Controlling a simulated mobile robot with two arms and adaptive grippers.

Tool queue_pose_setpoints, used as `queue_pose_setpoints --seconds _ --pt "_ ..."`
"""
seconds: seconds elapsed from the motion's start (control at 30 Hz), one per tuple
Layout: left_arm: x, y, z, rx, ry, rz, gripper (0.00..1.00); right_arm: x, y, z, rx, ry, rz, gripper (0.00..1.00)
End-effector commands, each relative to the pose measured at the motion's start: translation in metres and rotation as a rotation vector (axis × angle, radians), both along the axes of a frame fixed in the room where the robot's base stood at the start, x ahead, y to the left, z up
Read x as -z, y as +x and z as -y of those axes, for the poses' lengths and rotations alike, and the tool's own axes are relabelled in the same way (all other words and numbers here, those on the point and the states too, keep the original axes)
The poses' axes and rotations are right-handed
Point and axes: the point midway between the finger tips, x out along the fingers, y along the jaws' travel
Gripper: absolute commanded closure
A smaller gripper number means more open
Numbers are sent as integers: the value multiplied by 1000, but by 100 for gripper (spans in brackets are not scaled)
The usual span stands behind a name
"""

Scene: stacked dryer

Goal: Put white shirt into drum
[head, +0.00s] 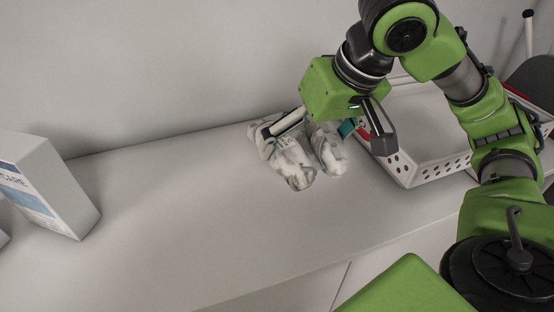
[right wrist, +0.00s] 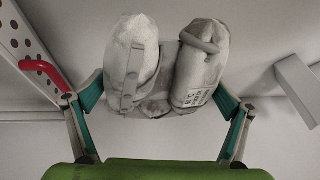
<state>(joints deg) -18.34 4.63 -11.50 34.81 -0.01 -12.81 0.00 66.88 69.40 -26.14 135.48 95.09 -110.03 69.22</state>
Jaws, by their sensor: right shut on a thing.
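A crumpled white-grey bundle with two rounded lobes (head: 292,165), which I take to be the white shirt, is at the counter's back part in the head view. My right gripper (head: 308,131) comes down over it and is shut on it, one finger on each side. In the right wrist view the bundle (right wrist: 198,66) fills the space between the fingers of the gripper (right wrist: 160,90), with a small printed label on its right lobe. I cannot tell whether it touches the counter. My left gripper and the drum are not in view.
A white perforated basket (head: 404,172) stands just right of the bundle; its wall (right wrist: 22,50) and a red handle (right wrist: 40,68) show in the right wrist view. A white box (head: 52,185) stands at the left. The counter (head: 190,215) between is clear, with a wall behind.

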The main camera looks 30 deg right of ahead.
Motion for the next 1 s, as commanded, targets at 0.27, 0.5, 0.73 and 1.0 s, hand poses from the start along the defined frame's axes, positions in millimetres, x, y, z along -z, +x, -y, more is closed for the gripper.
queue_pose_setpoints --seconds 0.27,0.5,0.73,1.0 --pt "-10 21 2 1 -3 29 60 44 49 -9 1 2 -4 35" --pt "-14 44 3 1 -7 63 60 61 64 -11 -1 2 -1 35" --pt "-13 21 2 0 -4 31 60 93 69 -12 0 -1 -2 35" --pt "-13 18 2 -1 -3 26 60 98 70 -12 -1 0 3 35"
